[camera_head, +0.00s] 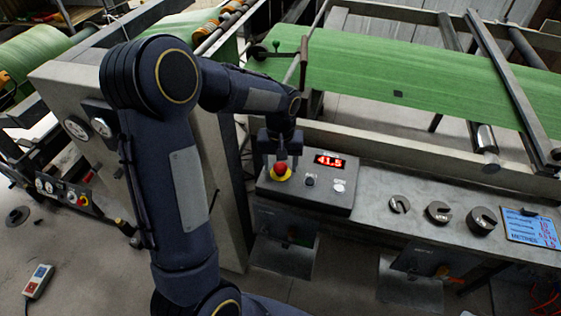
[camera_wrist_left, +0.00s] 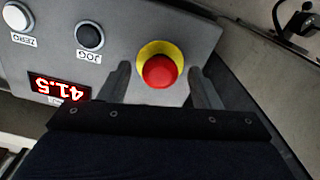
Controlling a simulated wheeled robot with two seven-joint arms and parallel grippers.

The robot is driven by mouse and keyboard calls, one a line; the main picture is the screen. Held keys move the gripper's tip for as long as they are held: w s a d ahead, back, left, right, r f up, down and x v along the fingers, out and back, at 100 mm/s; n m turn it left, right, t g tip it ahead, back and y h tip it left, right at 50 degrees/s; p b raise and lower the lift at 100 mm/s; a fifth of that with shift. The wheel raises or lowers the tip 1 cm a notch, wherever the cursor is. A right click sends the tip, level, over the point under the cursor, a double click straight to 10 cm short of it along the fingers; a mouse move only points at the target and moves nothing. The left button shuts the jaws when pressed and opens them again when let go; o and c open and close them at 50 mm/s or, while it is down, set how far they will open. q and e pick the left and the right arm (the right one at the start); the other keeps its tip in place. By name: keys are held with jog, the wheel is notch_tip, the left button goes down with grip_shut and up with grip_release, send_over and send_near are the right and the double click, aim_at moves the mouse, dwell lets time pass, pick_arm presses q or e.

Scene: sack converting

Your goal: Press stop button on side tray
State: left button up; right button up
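The stop button (camera_head: 281,169) is a red mushroom knob on a yellow ring, at the left end of a grey control box (camera_head: 318,197) on the side tray (camera_head: 370,200). It also shows in the left wrist view (camera_wrist_left: 160,71). My left gripper (camera_head: 280,160) is over the button and points down at it. In the left wrist view its two fingers (camera_wrist_left: 160,85) stand apart, one on each side of the red knob, with nothing between them gripped. I cannot tell whether anything touches the knob. My right gripper is not in view.
The box also has a black JOG button (camera_wrist_left: 89,36), a white ZERO button (camera_wrist_left: 18,16) and a red display (camera_head: 331,161) reading 41.5. Several round slotted weights (camera_head: 438,212) and a blue card (camera_head: 530,229) lie to the right. Green sheet (camera_head: 400,75) runs behind.

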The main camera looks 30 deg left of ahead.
aim_at(279, 168)
pick_arm(q)
notch_tip(279, 168, up, 8)
jog(key=shift+f, duration=0.25)
jog(key=shift+r, duration=0.2)
dwell(0.5)
jog(key=shift+s+r, duration=0.2)
jog(key=shift+s, duration=0.1)
jog(key=s+d+r+m+t+h, duration=0.1)
jog(key=s+d+t+h, duration=0.1)
jog(key=s, duration=0.8)
jog(key=s+d+r+m+t+h, duration=0.1)
jog(key=s+d, duration=0.4)
jog(key=s, duration=0.6)
jog(key=m+t, duration=0.1)
jog(key=t, duration=0.1)
jog(key=shift+s+d+r+m+t+h, duration=0.15)
jog(key=shift+s+r+m+t+h, duration=0.15)
jog(key=shift+r+h, duration=0.1)
